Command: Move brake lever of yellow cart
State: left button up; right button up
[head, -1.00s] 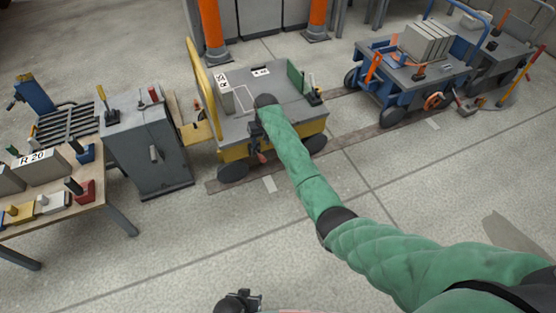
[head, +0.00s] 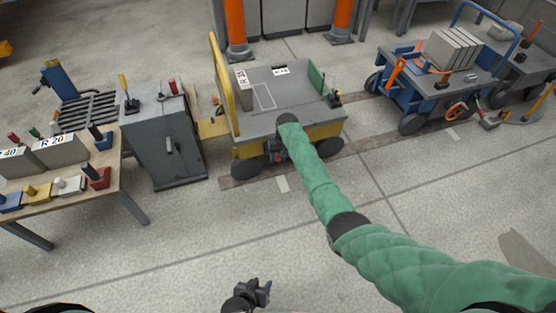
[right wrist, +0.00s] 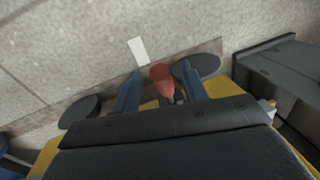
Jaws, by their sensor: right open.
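The yellow cart (head: 318,131) stands in the upper middle of the head view, with a grey deck and a yellow push bar at its left end. Its brake lever, with a red knob (right wrist: 161,73), shows in the right wrist view. My right gripper (head: 276,155) is at the cart's near side. In the right wrist view its two blue fingers (right wrist: 158,88) are open, one on each side of the lever, with gaps visible near the knob. My left gripper (head: 261,288) is low in the head view over bare floor, away from the cart; its jaw opening is unclear.
A grey cabinet (head: 170,145) stands left of the cart. A wooden table (head: 105,180) with blocks and coloured levers is at far left. A blue cart (head: 425,88) with grey panels stands at right, orange posts (head: 236,30) behind. The floor in front is clear.

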jog(key=shift+a+f, duration=0.2)
jog(key=shift+f, duration=0.65)
jog(key=shift+c, duration=0.2)
grip_shut()
jog(key=shift+s, duration=0.1)
